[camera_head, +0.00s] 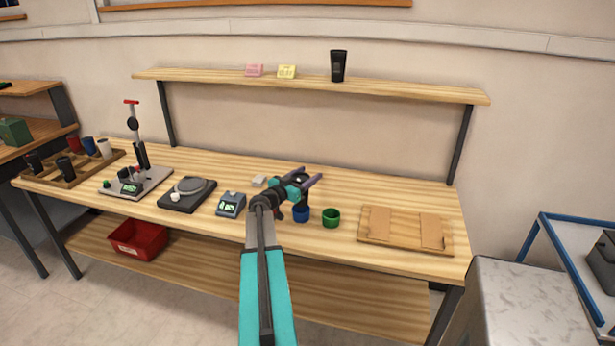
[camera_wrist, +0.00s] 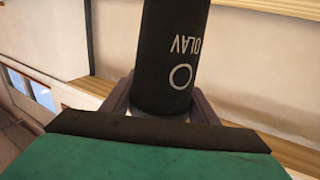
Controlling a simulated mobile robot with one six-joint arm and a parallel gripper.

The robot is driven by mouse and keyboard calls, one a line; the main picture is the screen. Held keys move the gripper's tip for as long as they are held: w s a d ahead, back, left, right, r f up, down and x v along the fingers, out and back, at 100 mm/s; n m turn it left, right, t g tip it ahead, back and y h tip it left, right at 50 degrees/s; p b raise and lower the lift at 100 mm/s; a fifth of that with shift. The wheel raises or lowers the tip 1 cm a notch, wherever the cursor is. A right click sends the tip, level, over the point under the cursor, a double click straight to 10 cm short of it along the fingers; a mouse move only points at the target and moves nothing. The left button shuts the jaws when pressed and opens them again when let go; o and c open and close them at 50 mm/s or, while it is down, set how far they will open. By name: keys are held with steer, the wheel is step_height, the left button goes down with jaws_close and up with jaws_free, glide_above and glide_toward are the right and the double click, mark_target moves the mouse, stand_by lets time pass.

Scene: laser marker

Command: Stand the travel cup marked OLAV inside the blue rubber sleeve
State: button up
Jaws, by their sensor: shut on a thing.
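The black travel cup marked OLAV (camera_wrist: 172,55) fills the middle of the wrist view, its white lettering upside down there. My gripper (camera_head: 309,179) is shut on it, with a finger on each side of the cup in the wrist view. In the head view, a dark part of the cup (camera_head: 303,198) shows below my gripper, directly above or in the blue rubber sleeve (camera_head: 302,215). I cannot tell whether its base is inside the sleeve or just over it. My wrist hides part of this.
A green sleeve (camera_head: 331,218) stands just right of the blue one, with a wooden board (camera_head: 405,229) beyond. A small grey device (camera_head: 231,205) and a scale (camera_head: 187,194) are to the left. Another black cup (camera_head: 338,66) stands on the upper shelf (camera_head: 420,90).

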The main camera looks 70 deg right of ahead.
steer(key=shift+f+b, duration=0.5)
steer(key=shift+f, duration=1.15)
steer(key=shift+p, duration=0.5)
steer(key=shift+f+b, duration=0.5)
steer(key=shift+f, duration=1.35)
stand_by(0.9)
steer(key=o, duration=1.3)
steer(key=shift+f, duration=0.1)
steer(key=shift+o, duration=0.2)
steer(key=shift+r+p, duration=3.85)
steer(key=shift+r, duration=0.2)
